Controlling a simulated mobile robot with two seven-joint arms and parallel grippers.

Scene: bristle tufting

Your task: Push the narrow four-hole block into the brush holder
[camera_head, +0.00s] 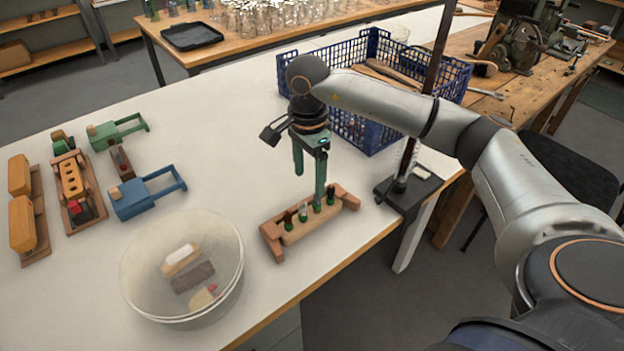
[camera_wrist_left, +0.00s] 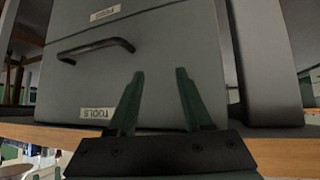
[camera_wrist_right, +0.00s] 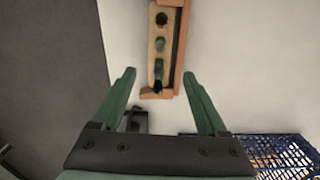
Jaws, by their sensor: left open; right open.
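A narrow tan block (camera_wrist_right: 152,45) with a row of several holes lies lengthwise in a reddish-brown wooden holder (camera_wrist_right: 144,94). Some holes have green inside; the far one looks dark. In the head view this holder (camera_head: 271,241) stands near the table's front edge, with small green pieces upright along the row. My right gripper (camera_head: 309,188) is open above the holder's far side, fingers pointing down. My left gripper (camera_wrist_left: 157,85) is open and empty, facing a grey cabinet.
An orange holed block (camera_head: 72,178) sits in a wooden fixture at left, near green (camera_head: 118,132) and blue (camera_head: 148,194) frames. A clear bowl (camera_head: 135,262) holds several loose pieces. A blue basket (camera_head: 365,138) and a dark stand base (camera_head: 409,190) are at right.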

